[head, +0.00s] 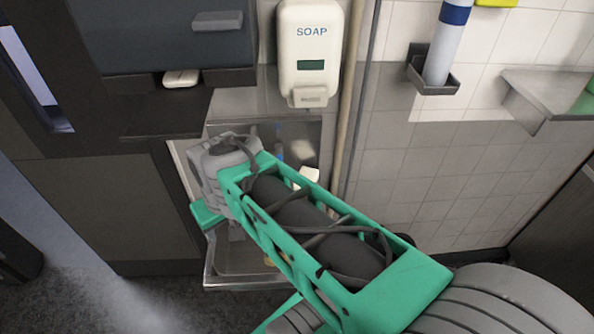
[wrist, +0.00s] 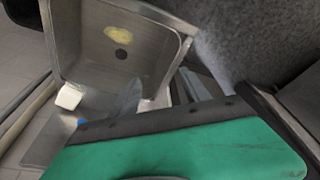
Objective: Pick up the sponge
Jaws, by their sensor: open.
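A pale yellow oval piece, which looks like the sponge (wrist: 118,33), lies in the metal sink basin near a dark drain hole in the wrist view. In the head view my arm covers most of the sink (head: 232,281), and only a small yellowish patch shows beside the arm. My gripper (head: 207,214) is over the left side of the sink, mostly hidden behind my wrist. Its green part fills the bottom of the wrist view, apart from the yellow piece. It is open, and nothing is seen in it.
A white soap dispenser (head: 311,52) hangs on the wall above the sink. A holder (head: 434,78) with a blue and white cylinder is to its right. A metal shelf (head: 548,92) juts out at the right. Dark cabinets (head: 105,215) stand left of the sink.

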